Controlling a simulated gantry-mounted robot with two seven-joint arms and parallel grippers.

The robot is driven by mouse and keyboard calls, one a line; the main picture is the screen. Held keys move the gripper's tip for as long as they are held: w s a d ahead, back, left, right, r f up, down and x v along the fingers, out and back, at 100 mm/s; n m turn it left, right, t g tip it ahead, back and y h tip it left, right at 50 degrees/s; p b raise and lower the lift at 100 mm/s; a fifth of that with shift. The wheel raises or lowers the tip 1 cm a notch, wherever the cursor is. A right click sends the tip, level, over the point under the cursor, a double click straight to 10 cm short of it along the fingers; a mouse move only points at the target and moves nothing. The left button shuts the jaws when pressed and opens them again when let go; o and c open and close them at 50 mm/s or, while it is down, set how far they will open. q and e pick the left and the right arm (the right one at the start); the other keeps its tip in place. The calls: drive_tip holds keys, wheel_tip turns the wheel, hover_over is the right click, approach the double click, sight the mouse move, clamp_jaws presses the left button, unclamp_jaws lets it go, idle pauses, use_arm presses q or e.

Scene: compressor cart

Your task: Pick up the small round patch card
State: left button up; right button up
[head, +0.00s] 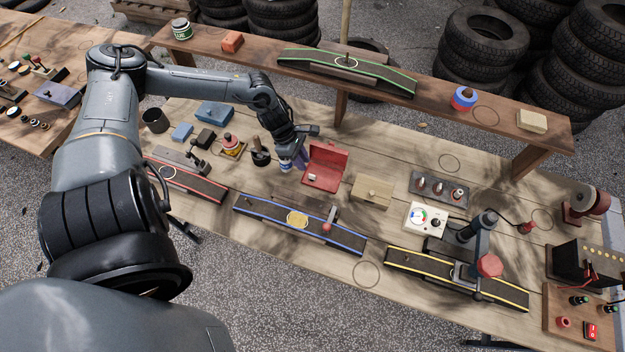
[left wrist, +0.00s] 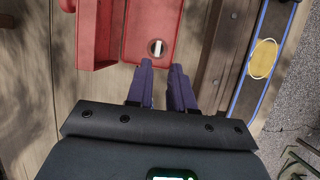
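An open red case (head: 325,160) stands on the bench, and it shows at the top of the left wrist view (left wrist: 135,30). In it lies a small round piece (left wrist: 156,47) with a pale bar across it; I cannot tell for sure if this is the patch card. A round yellow patch (head: 297,219) lies on the blue-edged strip, also in the left wrist view (left wrist: 263,58). My left gripper (head: 290,165) is just left of the red case. Its two purple fingers (left wrist: 160,76) are apart with nothing between them. My right gripper is not in view.
The blue-edged strip (head: 345,239) lies in front of the case, with a red-knobbed tool (head: 327,228) on it. A wooden block (head: 371,192) stands right of the case. A dark-handled tool (head: 259,150) stands left of my gripper. A raised shelf (head: 440,97) runs behind.

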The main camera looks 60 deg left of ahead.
sight(312, 175)
use_arm(q)
drive_tip(key=shift+b+x, duration=0.55)
drive_tip(key=shift+x, duration=3.05)
drive_tip(key=shift+w+a, duration=0.1)
drive_tip(key=shift+a, duration=0.05)
clamp_jaws()
